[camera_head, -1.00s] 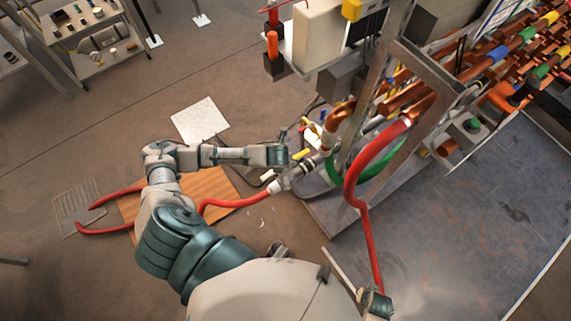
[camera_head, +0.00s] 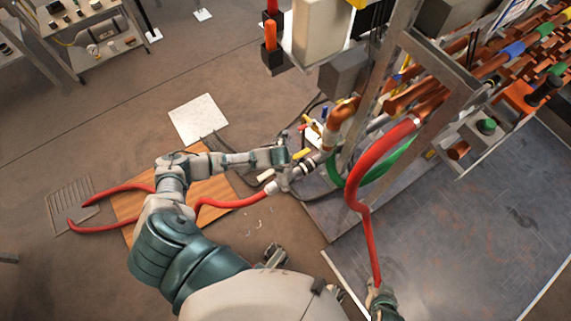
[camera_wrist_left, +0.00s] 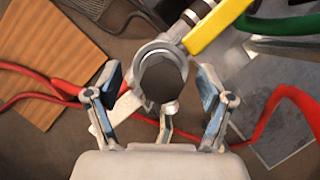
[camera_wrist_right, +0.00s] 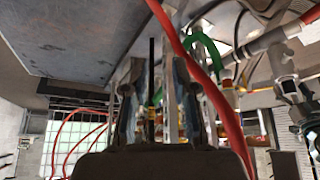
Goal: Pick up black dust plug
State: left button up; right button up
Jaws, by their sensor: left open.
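The black dust plug (camera_wrist_left: 162,82) appears as a dark round cap in a grey ring fitting in the left wrist view. My left gripper (camera_wrist_left: 160,98) is open, with one finger on each side of this fitting and gaps between. In the head view my left gripper (camera_head: 284,156) is at the valve fitting on the red hose, and the plug cannot be made out there. My right gripper (camera_head: 378,294) is low in the head view, beside the red hose. In the right wrist view it is open (camera_wrist_right: 152,88), with nothing visibly gripped.
A yellow handle (camera_wrist_left: 215,27) sits close to the fitting. A red hose (camera_head: 366,190) runs down to my right gripper and crosses its finger in the right wrist view. Copper pipes and a metal frame (camera_head: 388,80) stand at right. A wooden board (camera_head: 216,188) lies on the floor.

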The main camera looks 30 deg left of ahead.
pick_arm(q)
jog(key=shift+w+a+f, duration=0.1)
jog(key=shift+w+f, duration=0.1)
jog(key=shift+f, duration=0.3)
jog(key=shift+r, duration=0.1)
jog(key=shift+c, duration=0.5)
jog(key=c, duration=1.4)
